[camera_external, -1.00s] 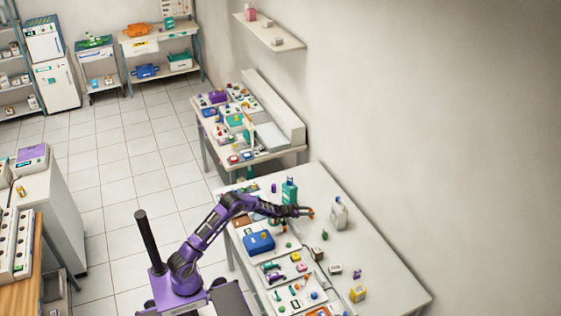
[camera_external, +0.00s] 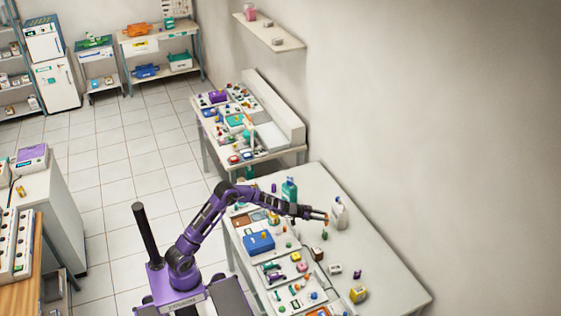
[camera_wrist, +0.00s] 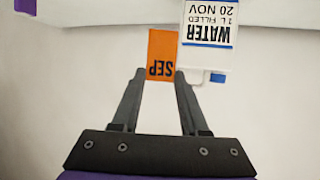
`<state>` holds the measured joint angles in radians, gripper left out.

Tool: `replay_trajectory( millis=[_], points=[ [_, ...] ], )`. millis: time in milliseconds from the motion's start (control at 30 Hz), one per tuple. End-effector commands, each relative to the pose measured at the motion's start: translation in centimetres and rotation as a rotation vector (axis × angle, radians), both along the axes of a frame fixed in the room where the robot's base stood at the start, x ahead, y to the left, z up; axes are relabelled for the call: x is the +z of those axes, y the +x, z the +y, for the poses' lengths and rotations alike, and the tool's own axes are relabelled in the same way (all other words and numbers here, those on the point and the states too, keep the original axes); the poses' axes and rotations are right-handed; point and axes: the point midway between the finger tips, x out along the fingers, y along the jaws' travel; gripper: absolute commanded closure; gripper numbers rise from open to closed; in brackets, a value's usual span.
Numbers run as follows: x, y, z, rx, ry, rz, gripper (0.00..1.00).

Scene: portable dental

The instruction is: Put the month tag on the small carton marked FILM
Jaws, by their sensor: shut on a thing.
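The month tag (camera_wrist: 161,53) is an orange piece printed SEP, upside down in the wrist view. My gripper (camera_wrist: 160,76) is shut on its lower part. In the external view my gripper (camera_external: 325,218) is over the right-hand table, close beside a white bottle (camera_external: 339,216). In the wrist view the bottle's label (camera_wrist: 211,24), reading WATER, 1 L FILLED, 20 NOV, is just right of the tag. I cannot tell whether the tag touches the bottle. No FILM marking is readable, so I cannot tell which item is that carton.
A teal bottle (camera_external: 289,190) stands behind the arm. A blue box (camera_external: 258,241) and several small items lie along the table's left side. A small white box (camera_external: 335,269) and a yellow container (camera_external: 358,294) are nearer the front. The table's right side is mostly clear.

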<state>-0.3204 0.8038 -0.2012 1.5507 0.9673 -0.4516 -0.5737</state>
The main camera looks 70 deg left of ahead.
Motion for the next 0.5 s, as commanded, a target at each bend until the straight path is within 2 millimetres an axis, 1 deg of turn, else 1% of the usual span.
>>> replay_trajectory(
  millis=[33, 67, 100, 167, 200, 300, 400, 500],
  points=[
    [0.8, -0.3, -2.9, -0.060, -0.002, 0.003, 1.00],
    [1.0, -0.6, -4.5, -0.095, -0.002, 0.004, 1.00],
    [1.2, -0.9, -6.6, -0.141, -0.003, 0.002, 1.00],
    [1.7, -1.6, -9.7, -0.210, -0.003, 0.002, 1.00],
    [1.9, -2.1, -11.6, -0.253, -0.003, 0.001, 1.00],
    [2.5, -3.3, -15.6, -0.346, -0.006, -0.002, 1.00],
    [3.0, -4.4, -18.6, -0.417, -0.007, -0.007, 1.00],
    [3.2, -5.2, -20.4, -0.462, -0.007, -0.009, 1.00]
  ],
)
